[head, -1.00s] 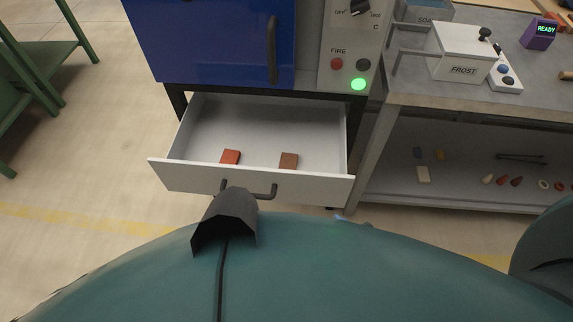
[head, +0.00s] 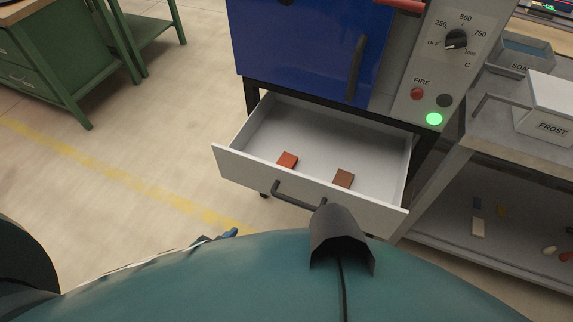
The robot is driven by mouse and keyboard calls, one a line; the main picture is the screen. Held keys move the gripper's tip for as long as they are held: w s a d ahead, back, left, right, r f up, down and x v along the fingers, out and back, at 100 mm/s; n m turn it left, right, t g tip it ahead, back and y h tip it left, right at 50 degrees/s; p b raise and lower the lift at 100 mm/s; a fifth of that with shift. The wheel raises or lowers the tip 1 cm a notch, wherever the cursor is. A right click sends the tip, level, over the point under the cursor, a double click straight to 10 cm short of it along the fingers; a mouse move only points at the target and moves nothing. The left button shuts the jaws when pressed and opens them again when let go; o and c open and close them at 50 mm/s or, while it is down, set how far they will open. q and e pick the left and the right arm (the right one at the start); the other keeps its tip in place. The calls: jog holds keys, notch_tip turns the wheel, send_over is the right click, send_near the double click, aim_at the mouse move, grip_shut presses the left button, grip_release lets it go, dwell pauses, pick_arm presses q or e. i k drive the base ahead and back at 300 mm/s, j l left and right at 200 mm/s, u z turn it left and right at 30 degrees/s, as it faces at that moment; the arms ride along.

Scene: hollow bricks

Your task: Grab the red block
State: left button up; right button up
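The red block (head: 288,160) lies flat in the open white drawer (head: 385,196) under the blue oven, close to the inner side of its front panel. A brown block (head: 343,178) lies to its right in the same drawer, apart from it. A small part of my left gripper (head: 228,234) shows past the edge of my teal body, outside the drawer and below its front left corner. It is apart from the red block, and its fingers are mostly hidden. My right gripper is not in view.
The blue oven (head: 310,45) stands above the drawer. The drawer's dark handle (head: 298,196) sticks out in front. A grey bench (head: 480,145) with a lower shelf stands at right, and a green workbench (head: 60,60) at upper left. The floor left of the drawer is clear.

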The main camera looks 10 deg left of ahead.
aim_at(288, 160)
jog(key=k+l, duration=0.1)
jog(key=l, duration=0.3)
jog(key=k+l+u, duration=0.15)
jog(key=l, duration=0.6)
jog(key=k+l+u, duration=0.1)
jog(key=l, duration=0.3)
jog(key=k, duration=0.1)
